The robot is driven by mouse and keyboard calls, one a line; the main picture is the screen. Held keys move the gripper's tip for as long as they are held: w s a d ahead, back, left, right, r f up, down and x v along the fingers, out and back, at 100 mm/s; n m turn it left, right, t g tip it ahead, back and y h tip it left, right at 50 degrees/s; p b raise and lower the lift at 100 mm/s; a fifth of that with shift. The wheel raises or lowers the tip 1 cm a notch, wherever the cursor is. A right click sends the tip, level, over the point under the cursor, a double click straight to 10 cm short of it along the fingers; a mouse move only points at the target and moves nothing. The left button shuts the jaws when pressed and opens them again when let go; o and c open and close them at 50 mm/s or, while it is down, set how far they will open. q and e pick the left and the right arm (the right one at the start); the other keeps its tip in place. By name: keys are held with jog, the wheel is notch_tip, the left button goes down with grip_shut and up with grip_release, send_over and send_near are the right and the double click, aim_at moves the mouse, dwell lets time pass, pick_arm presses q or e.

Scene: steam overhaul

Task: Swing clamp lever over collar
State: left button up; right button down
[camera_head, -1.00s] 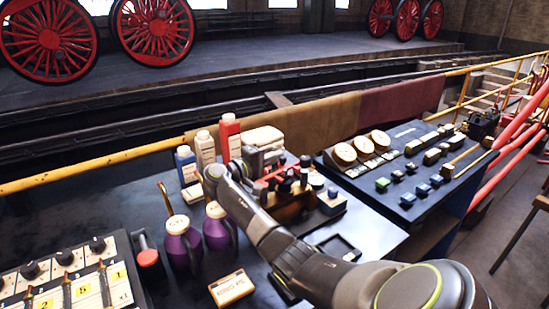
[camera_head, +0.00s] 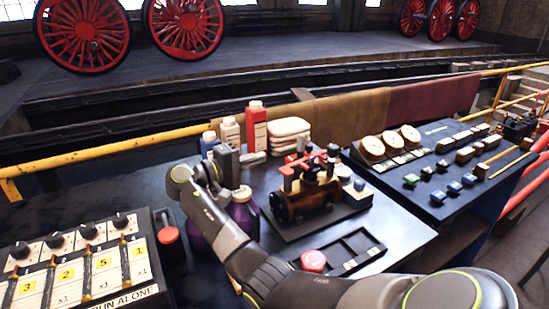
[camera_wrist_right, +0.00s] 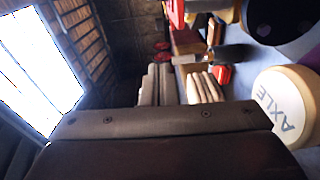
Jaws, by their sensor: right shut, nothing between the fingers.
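A copper-brown cylindrical fitting (camera_head: 308,198) lies on a dark base plate on the bench, in the middle of the head view. A red lever-like part (camera_head: 298,163) and dark upright parts stand on top of it. I cannot tell clearly which part is the collar. My right gripper (camera_head: 262,157) is shut and empty, left of the fitting and apart from it, above the purple jugs. In the right wrist view its fingers (camera_wrist_right: 157,84) are close together. The fitting's red and brown parts are small and partly cut off at the top there. My left gripper is not in view.
Purple jugs (camera_head: 241,212) stand under my right wrist, one with a round AXLE cap (camera_wrist_right: 287,107). Bottles (camera_head: 256,128) and folded cloths (camera_head: 290,130) stand behind. A gauge panel (camera_head: 440,165) is right, a lever panel (camera_head: 80,265) left.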

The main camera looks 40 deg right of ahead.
jog(key=shift+a, duration=1.2)
jog(key=shift+r, duration=0.1)
